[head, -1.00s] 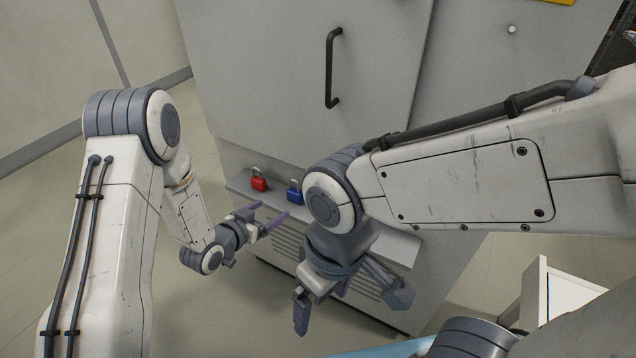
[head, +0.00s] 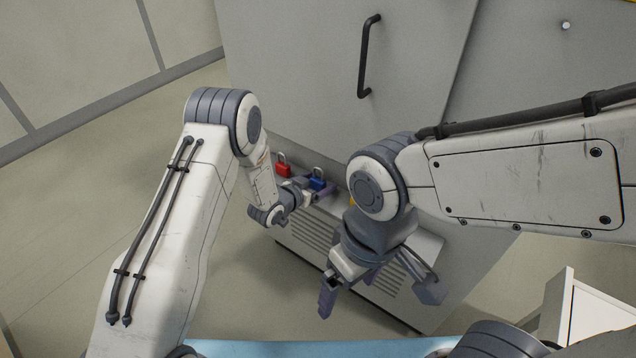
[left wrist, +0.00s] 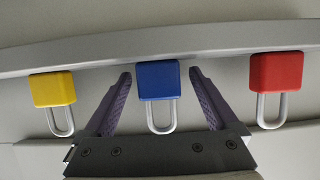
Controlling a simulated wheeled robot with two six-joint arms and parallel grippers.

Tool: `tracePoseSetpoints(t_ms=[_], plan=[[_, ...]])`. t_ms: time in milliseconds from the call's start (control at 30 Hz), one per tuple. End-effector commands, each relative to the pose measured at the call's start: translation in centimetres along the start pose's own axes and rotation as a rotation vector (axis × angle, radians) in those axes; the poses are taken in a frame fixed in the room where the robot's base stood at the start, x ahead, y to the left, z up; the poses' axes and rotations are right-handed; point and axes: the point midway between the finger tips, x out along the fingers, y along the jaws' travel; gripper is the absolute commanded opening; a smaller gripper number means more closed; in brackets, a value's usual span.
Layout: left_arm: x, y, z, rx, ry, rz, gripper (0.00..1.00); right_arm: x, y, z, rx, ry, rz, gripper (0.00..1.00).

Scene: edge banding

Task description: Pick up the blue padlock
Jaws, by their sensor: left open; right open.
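The blue padlock (head: 318,180) stands on the narrow ledge of the grey cabinet, with its shackle up. My left gripper (head: 314,187) is at the ledge, by the blue padlock. In the left wrist view the blue padlock (left wrist: 158,82) lies between the two open fingers of my left gripper (left wrist: 160,80), with a gap on each side; the fingertips reach about as far as its body. My right gripper (head: 378,290) is open and empty, lower and in front of the cabinet.
A red padlock (left wrist: 276,76) and a yellow padlock (left wrist: 53,90) stand on either side of the blue one. In the head view the red padlock (head: 283,168) is to its left. The cabinet (head: 300,65) rises behind the ledge. A white box (head: 590,310) stands at lower right.

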Motion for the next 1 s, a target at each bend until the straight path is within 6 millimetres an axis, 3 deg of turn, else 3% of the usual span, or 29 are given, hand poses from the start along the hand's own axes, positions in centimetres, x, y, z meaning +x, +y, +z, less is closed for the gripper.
tracePoseSetpoints(t_ms=[167,267,400,433,767,1000], plan=[[0.1,0.1,-0.1,0.001,0.001,0.001,0.93,0.0,0.0,0.0,0.0,0.0,0.0,0.95],[0.1,0.1,-0.1,0.001,0.001,0.001,0.58,0.0,0.0,0.0,0.0,0.0,0.0,0.95],[0.1,0.1,-0.1,0.001,0.001,0.002,0.05,0.0,0.0,0.0,0.0,0.0,0.0,0.95],[0.1,0.1,-0.1,0.001,0.002,0.002,0.0,0.0,0.0,0.0,0.0,0.0,0.0,0.95],[-0.2,0.1,-0.4,0.001,0.002,0.001,0.0,0.0,0.0,0.0,0.0,0.0,0.0,0.95],[-1.5,0.1,-2.9,0.003,0.007,0.001,0.0,-0.1,0.0,0.0,0.0,0.0,0.0,0.95]])
